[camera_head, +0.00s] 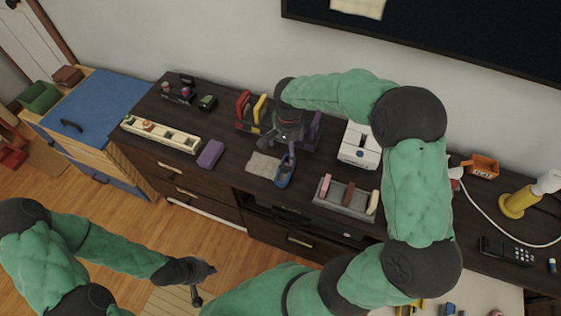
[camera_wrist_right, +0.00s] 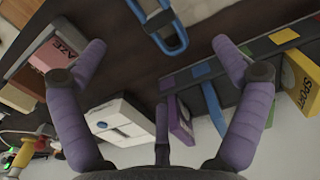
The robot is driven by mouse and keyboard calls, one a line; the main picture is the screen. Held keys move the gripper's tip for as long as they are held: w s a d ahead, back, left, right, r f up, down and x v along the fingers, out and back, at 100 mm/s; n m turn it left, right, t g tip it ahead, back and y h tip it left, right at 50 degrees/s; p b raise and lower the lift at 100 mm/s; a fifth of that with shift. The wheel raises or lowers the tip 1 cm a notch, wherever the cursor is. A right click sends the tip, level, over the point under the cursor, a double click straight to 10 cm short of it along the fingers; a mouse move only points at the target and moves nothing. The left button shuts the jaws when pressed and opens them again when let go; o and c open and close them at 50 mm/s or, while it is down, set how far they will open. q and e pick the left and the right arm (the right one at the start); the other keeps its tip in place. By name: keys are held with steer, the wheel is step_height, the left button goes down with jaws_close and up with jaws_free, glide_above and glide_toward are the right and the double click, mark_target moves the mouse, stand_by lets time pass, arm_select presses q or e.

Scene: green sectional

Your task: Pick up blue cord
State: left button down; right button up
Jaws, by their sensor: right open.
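The blue cord (camera_head: 285,172) is a small blue loop on the dark dresser top, near its front edge. In the right wrist view the cord (camera_wrist_right: 168,30) shows at the top, between and beyond my fingers, partly cut off by the picture edge. My right gripper (camera_head: 279,146) is above the dresser just behind the cord. In its wrist view the right gripper (camera_wrist_right: 158,46) has its purple fingers wide apart with nothing between them. My left gripper (camera_head: 206,285) is low at the front, over the floor, its dark fingers apart and empty.
A beige cloth-like patch (camera_head: 263,165) lies left of the cord, and a purple block (camera_head: 210,154) further left. A grey tray (camera_head: 346,196) stands to the right. Upright coloured books (camera_head: 257,110) and a white box (camera_head: 358,147) stand behind.

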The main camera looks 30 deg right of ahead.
steer(key=b, duration=0.2)
glide_above(288, 168)
steer(key=f, duration=0.5)
steer(key=shift+w+d+f, duration=0.1)
steer(key=shift+w+f, duration=0.15)
steer(key=shift+w, duration=0.15)
steer(key=f+b, duration=0.1)
steer(key=f, duration=0.1)
steer(key=s+f+b, duration=0.1)
steer(key=f, duration=0.1)
steer(key=shift+f, duration=0.3)
steer(key=shift+w+f, duration=0.1)
steer(key=shift+f, duration=0.15)
steer(key=c, duration=1.2)
